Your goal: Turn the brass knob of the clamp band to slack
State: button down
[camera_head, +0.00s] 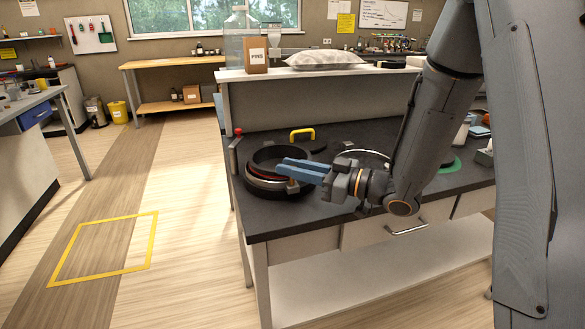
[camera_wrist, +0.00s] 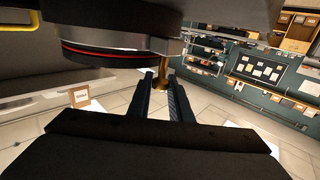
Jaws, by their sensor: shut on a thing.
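A round black port (camera_head: 262,186) with a metal clamp band (camera_head: 253,181) around it sits on the dark bench top. A thin red line shows on it, also in the wrist view, where the silver band (camera_wrist: 135,42) runs above the black ring (camera_wrist: 110,60). The brass knob (camera_head: 292,186) shows just below my blue fingers on the port's near right side. In the wrist view the knob (camera_wrist: 161,81) is between the fingertips. My gripper (camera_head: 286,168) is shut on it; the fingers (camera_wrist: 162,84) partly hide it. Whether the band is tight or slack cannot be told.
A yellow handle (camera_head: 302,134) stands behind the port, and a red-topped post (camera_head: 239,132) at the bench's left edge. A pale ring (camera_head: 362,156) lies behind my wrist. A raised shelf (camera_head: 300,73) with a box (camera_head: 257,60) runs behind. Floor to the left is open.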

dwell(0.3)
jog(key=c, duration=1.6)
grip_release()
jog(key=shift+c, duration=0.2)
jog(key=shift+d, duration=0.1)
jog(key=b+v, duration=0.1)
jog(key=v, duration=0.6)
jog(key=shift+s+d, duration=0.15)
jog(key=shift+d, duration=0.1)
